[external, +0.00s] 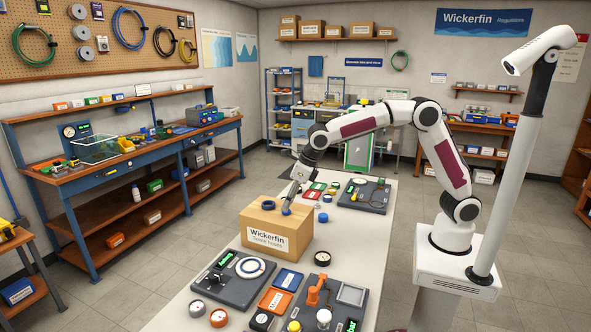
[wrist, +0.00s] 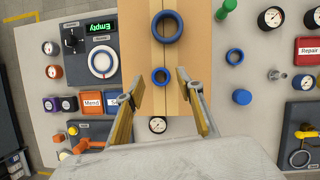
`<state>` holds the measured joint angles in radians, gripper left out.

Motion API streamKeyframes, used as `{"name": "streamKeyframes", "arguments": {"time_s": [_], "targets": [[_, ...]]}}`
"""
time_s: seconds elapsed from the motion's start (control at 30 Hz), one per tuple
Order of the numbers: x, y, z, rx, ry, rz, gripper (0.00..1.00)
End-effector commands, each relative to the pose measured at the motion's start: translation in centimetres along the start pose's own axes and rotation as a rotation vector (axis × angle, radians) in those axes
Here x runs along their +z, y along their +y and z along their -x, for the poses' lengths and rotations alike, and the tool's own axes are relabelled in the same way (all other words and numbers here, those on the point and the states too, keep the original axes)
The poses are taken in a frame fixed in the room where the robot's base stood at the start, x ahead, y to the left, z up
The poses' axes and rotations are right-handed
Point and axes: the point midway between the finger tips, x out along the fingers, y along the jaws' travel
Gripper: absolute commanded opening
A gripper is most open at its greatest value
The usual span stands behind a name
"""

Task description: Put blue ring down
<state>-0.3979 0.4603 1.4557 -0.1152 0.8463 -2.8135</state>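A large blue ring (wrist: 167,27) and a smaller blue ring (wrist: 160,77) lie on top of the cardboard box (wrist: 182,60), labelled Wickerfin in the external view (external: 264,240). Another blue ring (wrist: 234,56) lies on the bench to the right of the box in the wrist view. My gripper (wrist: 160,88) is open, pointing down over the box, with the smaller ring showing between its fingertips. Both fingers appear clear of that ring; the height gap is hard to judge. In the external view my gripper (external: 291,196) is just above the box top.
A dark panel with a white dial (wrist: 102,62) stands left of the box. Gauges, a blue round piece (wrist: 242,97), a green piece (wrist: 226,8) and a Repair tray (wrist: 307,52) are on the right. An orange-handled fixture (external: 317,290) is near the front.

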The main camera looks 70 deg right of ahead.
Motion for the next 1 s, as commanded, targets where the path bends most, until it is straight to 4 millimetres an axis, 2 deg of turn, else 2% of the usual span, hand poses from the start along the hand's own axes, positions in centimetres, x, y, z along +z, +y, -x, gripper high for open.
{"name": "streamKeyframes", "arguments": {"time_s": [0.2, 0.4, 1.0], "targets": [[0.1, 0.0, 2.9, 0.001, -0.002, 0.0, 0.37], [0.0, 0.0, 4.7, 0.001, -0.001, 0.0, 0.37], [0.0, 0.0, 5.3, 0.0, 0.0, 0.0, 0.37]]}}
